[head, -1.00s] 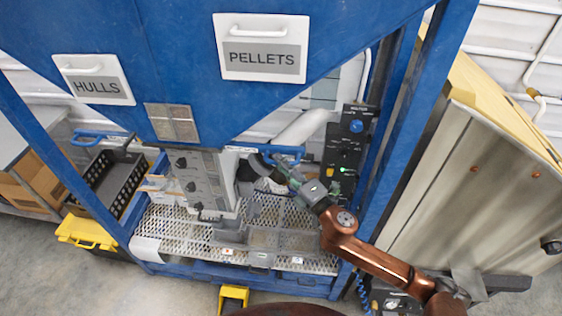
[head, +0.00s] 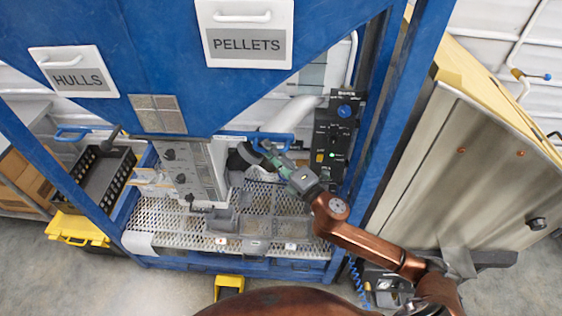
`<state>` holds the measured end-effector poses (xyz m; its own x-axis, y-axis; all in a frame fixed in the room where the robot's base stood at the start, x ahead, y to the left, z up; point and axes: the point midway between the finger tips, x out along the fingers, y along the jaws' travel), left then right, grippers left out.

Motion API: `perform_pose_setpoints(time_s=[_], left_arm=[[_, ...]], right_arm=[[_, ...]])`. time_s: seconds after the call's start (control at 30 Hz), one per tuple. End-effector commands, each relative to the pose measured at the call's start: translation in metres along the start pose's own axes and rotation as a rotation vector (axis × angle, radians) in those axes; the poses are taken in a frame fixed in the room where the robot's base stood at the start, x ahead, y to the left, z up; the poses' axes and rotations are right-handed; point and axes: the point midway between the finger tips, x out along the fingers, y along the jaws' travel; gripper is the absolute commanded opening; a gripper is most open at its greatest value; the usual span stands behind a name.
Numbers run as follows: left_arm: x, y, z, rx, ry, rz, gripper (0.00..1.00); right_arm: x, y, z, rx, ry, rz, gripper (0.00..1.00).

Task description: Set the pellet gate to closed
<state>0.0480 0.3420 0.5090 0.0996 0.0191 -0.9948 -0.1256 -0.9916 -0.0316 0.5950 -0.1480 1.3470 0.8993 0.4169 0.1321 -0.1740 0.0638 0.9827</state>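The hopper's pellet side carries a white PELLETS label (head: 249,36). Below it is the blue pellet gate handle (head: 229,136), a flat bar running left to right. My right gripper (head: 257,153) is just below and in front of this handle. Its dark fingers look spread apart, with one near the bar. I cannot tell whether it touches the bar, and nothing shows held between the fingers. The gate plate itself is not clearly visible. My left gripper is not in view.
The HULLS label (head: 74,72) and a second blue handle (head: 72,133) are at the left. A grey control box (head: 188,170) stands left of my gripper. A black switch panel (head: 336,132) and blue frame post are close on the right. A perforated deck (head: 160,222) lies below.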

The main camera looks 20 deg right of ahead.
Motion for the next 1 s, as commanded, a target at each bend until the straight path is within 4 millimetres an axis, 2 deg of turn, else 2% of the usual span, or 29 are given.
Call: perform_pose_setpoints(time_s=[0.5, 0.7, 1.0], left_arm=[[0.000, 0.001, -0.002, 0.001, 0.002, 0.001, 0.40], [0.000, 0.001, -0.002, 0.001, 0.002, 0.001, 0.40], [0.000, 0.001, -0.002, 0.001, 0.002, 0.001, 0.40]], right_arm=[[-0.090, -0.002, 0.000, 0.003, 0.000, -0.003, 0.29], [-0.108, -0.001, 0.001, 0.001, 0.000, -0.001, 0.29], [-0.113, 0.000, 0.001, 0.000, 0.001, 0.001, 0.29]])
